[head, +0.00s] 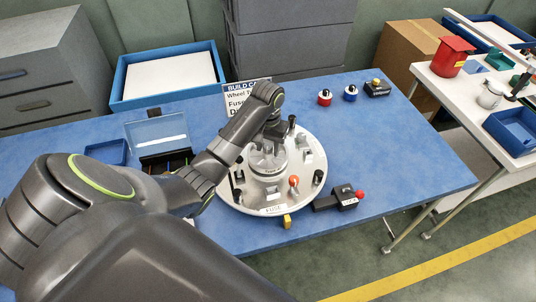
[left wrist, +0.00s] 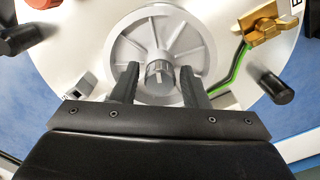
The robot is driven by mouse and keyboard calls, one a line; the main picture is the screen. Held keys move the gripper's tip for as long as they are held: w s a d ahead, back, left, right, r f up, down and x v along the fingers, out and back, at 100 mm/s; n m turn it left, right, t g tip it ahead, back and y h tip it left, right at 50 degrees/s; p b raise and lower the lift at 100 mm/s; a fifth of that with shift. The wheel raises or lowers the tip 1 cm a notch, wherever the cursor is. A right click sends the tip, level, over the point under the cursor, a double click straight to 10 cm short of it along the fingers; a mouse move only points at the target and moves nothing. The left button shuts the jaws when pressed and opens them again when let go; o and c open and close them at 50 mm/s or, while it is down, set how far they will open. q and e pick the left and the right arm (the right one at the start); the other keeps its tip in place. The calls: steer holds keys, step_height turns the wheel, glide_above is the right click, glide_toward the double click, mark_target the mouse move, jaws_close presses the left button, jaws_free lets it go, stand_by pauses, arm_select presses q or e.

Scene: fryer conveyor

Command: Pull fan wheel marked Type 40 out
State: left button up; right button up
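A grey fan wheel (head: 267,163) with radial vanes sits in the middle of the round metal plate (head: 245,199). In the left wrist view the wheel (left wrist: 127,50) shows from above, with a darker round hub (left wrist: 158,76) at its centre. My left gripper (head: 271,142) is over the wheel. In the left wrist view my left gripper (left wrist: 158,84) is open, one finger on each side of the hub, with small gaps visible. I cannot tell how deep the fingertips reach. No type mark is readable on the wheel. My right gripper is not in view.
Several small fittings stand around the plate, including an orange-red knob (head: 294,181) and a brass-coloured clamp (left wrist: 266,28). A build card (head: 240,100) stands behind.

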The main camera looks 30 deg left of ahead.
arm_select(q)
steer(key=c, duration=0.6)
steer(key=shift+r+p, duration=0.5)
steer(key=shift+p, duration=0.2)
steer(key=shift+r+p, duration=0.5)
steer(key=shift+p, duration=0.25)
stand_by(0.5)
steer(key=shift+r, duration=0.1)
steer(key=shift+r+p, duration=1.4)
steer(key=shift+p, duration=0.4)
